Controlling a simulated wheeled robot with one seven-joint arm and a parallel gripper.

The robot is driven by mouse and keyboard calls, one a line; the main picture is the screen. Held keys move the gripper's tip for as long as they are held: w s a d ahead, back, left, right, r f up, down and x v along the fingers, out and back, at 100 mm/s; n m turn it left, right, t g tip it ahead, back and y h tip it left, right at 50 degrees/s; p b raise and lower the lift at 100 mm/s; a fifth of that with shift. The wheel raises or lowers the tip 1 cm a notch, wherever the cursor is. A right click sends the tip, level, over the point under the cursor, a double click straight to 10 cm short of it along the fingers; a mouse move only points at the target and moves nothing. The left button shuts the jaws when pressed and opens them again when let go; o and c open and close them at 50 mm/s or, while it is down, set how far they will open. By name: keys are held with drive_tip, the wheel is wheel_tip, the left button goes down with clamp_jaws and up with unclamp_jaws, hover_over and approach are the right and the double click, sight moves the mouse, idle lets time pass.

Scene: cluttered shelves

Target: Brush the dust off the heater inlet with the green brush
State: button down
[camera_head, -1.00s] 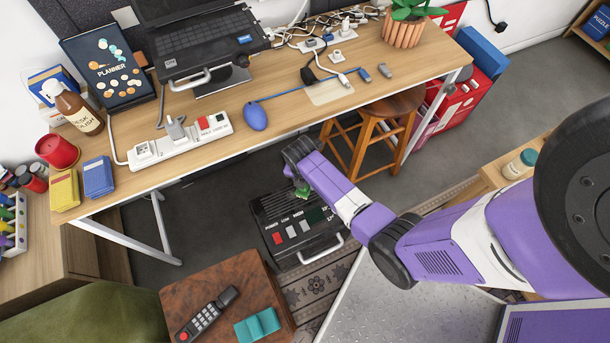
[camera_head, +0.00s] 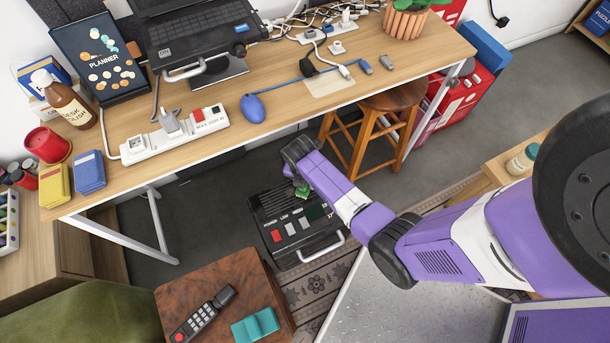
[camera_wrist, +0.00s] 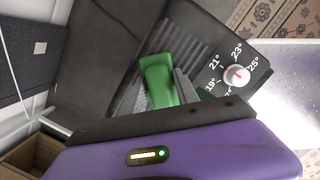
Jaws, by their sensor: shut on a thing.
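The black heater (camera_head: 322,243) stands on the floor below the desk, with a red switch, pale switches and a front handle. Its slatted inlet (camera_wrist: 182,30) shows in the wrist view, beside a white temperature dial (camera_wrist: 237,76). The brush lies over the slats in the wrist view; only a small bit of green shows in the head view. Its bristles are hidden, so I cannot tell whether they touch the slats. I cannot make out dust.
The wooden desk (camera_head: 215,150) is above and behind the heater, with a power strip (camera_head: 175,137) near its front edge. A wooden stool (camera_head: 345,148) stands behind right.

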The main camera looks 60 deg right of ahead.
sight(291, 182)
drive_tip(key=shift+f+b, duration=0.5)
drive_tip(key=shift+f, duration=0.15)
idle(0.3)
drive_tip(key=shift+w+d+r, duration=0.1)
drive_tip(key=shift+w+d, duration=0.5)
drive_tip(key=shift+w, duration=0.3)
drive_tip(key=shift+w+d+b, duration=0.5)
drive_tip(key=shift+w+b, duration=0.2)
drive_tip(key=shift+w, duration=0.05)
drive_tip(key=shift+w+a, duration=0.45)
drive_tip(key=shift+a, duration=0.4)
drive_tip(key=shift+s+a+p, duration=0.55)
drive_tip(key=shift+s+p, duration=0.25)
drive_tip(key=shift+p, duration=0.1)
drive_tip(key=shift+s+a+p, duration=0.5)
drive_tip(key=shift+s+p, duration=0.3)
drive_tip(key=shift+p, duration=0.1)
drive_tip(key=shift+w+a, duration=0.55)
drive_tip(key=shift+a, duration=0.2)
drive_tip(key=shift+w+d+f+b, duration=0.1)
drive_tip(key=shift+w+d+b, duration=0.45)
drive_tip(key=shift+w, duration=0.3)
drive_tip(key=shift+w+d+f+b, duration=0.1)
drive_tip(key=shift+w+d+b, duration=0.4)
drive_tip(key=shift+w, duration=0.3)
